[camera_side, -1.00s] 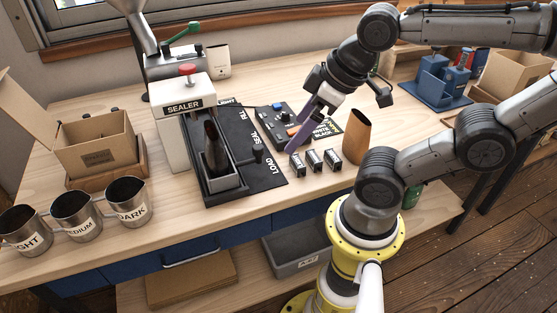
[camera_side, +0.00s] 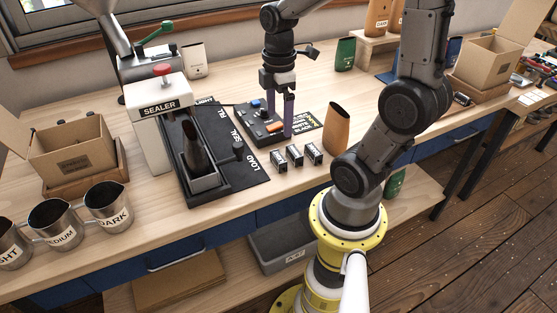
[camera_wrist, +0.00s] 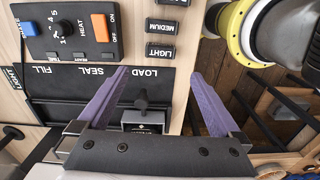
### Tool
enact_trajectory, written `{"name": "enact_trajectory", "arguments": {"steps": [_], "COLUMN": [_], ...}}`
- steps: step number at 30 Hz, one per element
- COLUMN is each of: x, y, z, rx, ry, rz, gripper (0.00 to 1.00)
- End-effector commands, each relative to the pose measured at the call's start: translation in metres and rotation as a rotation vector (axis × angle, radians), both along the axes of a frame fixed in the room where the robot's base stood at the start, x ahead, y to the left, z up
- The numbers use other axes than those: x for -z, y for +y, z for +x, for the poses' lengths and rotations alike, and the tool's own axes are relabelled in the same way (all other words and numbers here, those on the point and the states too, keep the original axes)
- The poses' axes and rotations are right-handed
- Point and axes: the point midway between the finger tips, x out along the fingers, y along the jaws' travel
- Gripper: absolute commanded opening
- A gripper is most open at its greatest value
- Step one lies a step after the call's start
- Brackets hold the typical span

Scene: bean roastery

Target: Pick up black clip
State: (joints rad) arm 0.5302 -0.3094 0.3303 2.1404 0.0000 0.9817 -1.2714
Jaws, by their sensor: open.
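I cannot make out a black clip for certain in either view. In the wrist view the open fingers (camera_wrist: 159,73) show over the mat's LOAD end, near a black knob (camera_wrist: 141,99). Three small black labelled blocks (camera_side: 297,155) stand in a row on the table just right of the mat. In the wrist view, two of them read LIGHT (camera_wrist: 160,52) and MEDIUM (camera_wrist: 162,26).
The sealer (camera_side: 163,130) holds a dark bag (camera_side: 193,147) upright at left. An orange-brown bag (camera_side: 336,128) stands right of the blocks. The control box (camera_side: 258,122) and a printed card (camera_side: 308,119) lie behind. Steel cups (camera_side: 107,205) stand front left.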

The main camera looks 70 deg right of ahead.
Motion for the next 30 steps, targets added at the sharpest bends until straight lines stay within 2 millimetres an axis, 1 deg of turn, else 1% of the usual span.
{"name": "enact_trajectory", "arguments": {"steps": [1, 3, 6, 9, 16, 24, 27, 30], "x": [0.011, 0.025, 0.042, 0.055, 0.070, 0.107, 0.114, 0.116], "y": [0.001, 0.001, 0.001, 0.001, 0.002, 0.003, 0.003, 0.003], "z": [-0.002, -0.001, -0.001, 0.000, 0.000, 0.000, 0.000, 0.001], "rx": [-0.001, -0.001, -0.001, -0.001, -0.001, -0.001, -0.001, -0.001], "ry": [0.006, 0.006, 0.006, 0.002, 0.002, 0.003, 0.001, -0.001], "rz": [0.004, 0.003, 0.003, 0.001, 0.001, 0.002, 0.001, -0.001], "gripper": [1.00, 1.00, 1.00, 1.00, 1.00, 1.00, 1.00, 1.00]}}
